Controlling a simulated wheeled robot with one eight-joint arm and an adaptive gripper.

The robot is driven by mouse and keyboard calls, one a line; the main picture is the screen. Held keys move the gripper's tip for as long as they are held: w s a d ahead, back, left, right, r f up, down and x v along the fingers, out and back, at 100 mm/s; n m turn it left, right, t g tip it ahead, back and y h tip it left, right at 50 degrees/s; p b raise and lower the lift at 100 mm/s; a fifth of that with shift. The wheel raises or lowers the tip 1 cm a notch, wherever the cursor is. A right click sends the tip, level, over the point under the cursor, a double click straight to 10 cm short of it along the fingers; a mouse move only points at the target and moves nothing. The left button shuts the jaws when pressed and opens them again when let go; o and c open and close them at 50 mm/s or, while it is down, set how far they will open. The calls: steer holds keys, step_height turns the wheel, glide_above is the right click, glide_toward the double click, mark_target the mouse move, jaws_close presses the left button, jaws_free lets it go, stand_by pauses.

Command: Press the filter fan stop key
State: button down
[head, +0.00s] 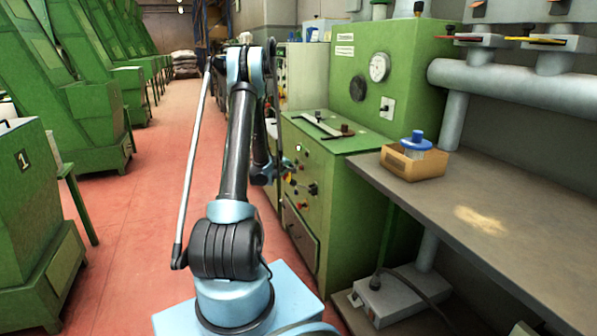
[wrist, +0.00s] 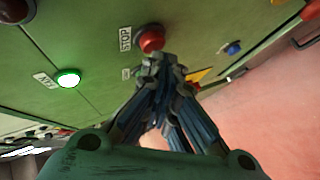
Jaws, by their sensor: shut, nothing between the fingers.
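A round red key (wrist: 151,40) sits on a green panel in the wrist view, beside a white label reading STOP (wrist: 125,39). My gripper (wrist: 160,62) is shut and empty, its fingertips just below the red key in the picture. I cannot tell whether they touch it. The stop key is not clear there.
In the wrist view a blue knob (wrist: 232,48) and a yellow piece (wrist: 198,75) are right of the fingers. In the head view a bench (head: 480,190) with a cardboard box (head: 400,165) stands at the right. Red floor (head: 130,230) is open at the left.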

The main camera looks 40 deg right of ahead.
steer(key=shift+s+d, duration=0.1)
steer(key=shift+d, duration=0.35)
stand_by(0.5)
steer(key=shift+a, duration=0.15)
steer(key=shift+w+a, duration=0.2)
steer(key=shift+a, duration=0.55)
steer(key=shift+a, duration=0.1)
steer(key=shift+w+a, duration=0.2)
steer(key=shift+a, duration=0.55)
steer(key=shift+w+a, duration=0.2)
steer(key=shift+a, duration=0.6)
steer(key=shift+w+a, duration=0.2)
steer(key=shift+a, duration=0.55)
